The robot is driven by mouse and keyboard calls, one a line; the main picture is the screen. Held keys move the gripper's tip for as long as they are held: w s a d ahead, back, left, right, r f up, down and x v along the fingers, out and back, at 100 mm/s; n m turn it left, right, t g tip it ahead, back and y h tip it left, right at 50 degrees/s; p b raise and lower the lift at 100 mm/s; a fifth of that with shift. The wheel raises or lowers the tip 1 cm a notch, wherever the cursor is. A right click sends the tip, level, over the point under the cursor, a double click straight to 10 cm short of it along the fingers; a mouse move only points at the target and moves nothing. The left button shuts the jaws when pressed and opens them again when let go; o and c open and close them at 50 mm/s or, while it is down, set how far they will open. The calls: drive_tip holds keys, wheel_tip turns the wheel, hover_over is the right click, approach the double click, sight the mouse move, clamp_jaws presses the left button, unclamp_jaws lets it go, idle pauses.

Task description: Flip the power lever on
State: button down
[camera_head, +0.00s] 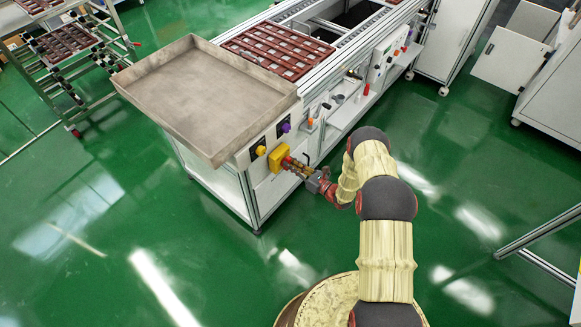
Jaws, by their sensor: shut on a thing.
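The power switch is a yellow box (278,157) on the end panel of the conveyor, below the metal tray. A small red part (288,163), which looks like the power lever, shows on the front of the box. My gripper (297,167) reaches in from the right and is shut on the red lever. The fingers hide most of the lever, so I cannot tell which way it is turned.
A wide metal tray (207,58) overhangs the conveyor end above the switch. A yellow knob (261,151) and a purple knob (286,127) sit close by. A shelf with small tools (345,98) runs along the side. Green floor (110,220) is clear in front.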

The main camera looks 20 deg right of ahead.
drive_tip(key=shift+d+f+m+b, duration=0.15)
drive_tip(key=shift+m+b, duration=0.3)
drive_tip(key=shift+m, duration=1.15)
drive_tip(key=c, duration=1.8)
unclamp_jaws()
drive_tip(key=shift+w, duration=0.1)
drive_tip(key=v, duration=1.2)
